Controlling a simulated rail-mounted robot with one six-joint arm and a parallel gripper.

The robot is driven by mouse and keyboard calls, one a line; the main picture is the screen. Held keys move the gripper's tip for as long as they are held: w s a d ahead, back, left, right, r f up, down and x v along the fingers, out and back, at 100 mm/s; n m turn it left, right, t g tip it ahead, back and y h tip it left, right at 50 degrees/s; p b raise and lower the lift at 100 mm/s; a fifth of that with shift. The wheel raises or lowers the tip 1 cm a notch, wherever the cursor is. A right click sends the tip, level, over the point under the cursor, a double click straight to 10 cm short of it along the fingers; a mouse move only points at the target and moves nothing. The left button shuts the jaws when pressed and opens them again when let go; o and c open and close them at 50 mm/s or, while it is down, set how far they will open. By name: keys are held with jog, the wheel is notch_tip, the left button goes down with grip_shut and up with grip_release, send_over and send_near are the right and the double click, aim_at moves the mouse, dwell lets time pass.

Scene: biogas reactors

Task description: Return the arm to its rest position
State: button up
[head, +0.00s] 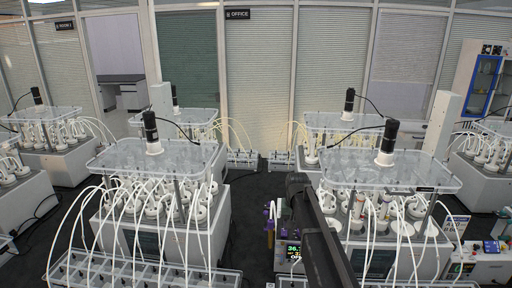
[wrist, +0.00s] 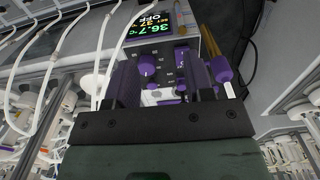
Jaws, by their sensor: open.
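My gripper (wrist: 163,88) is in the wrist view, its dark body across the lower middle and its two fingers apart. Purple-topped items (wrist: 147,66) show between and beyond the fingers, over a dark strip with small markings. I cannot tell whether the fingers touch any of them. In the head view, my dark arm (head: 322,235) reaches up from the bottom edge, right of centre. The gripper's fingertips cannot be made out there. Purple items (head: 268,213) show just left of the arm.
A lit temperature display (wrist: 157,22) sits beyond the gripper; it also shows in the head view (head: 293,250). Reactor units with clear lids (head: 385,170) and many white tubes stand close to the right and left (head: 150,160). A dark floor aisle (head: 255,200) runs between them.

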jog(key=s+f+b, duration=0.7)
jog(key=s+f, duration=0.2)
jog(key=s, duration=0.4)
jog(key=s+f+n+b, duration=0.1)
jog(key=s+f+b, duration=0.7)
jog(key=s, duration=0.6)
jog(key=shift+s+f+n, duration=0.3)
jog(key=shift+f, duration=0.5)
jog(key=shift+a, duration=0.1)
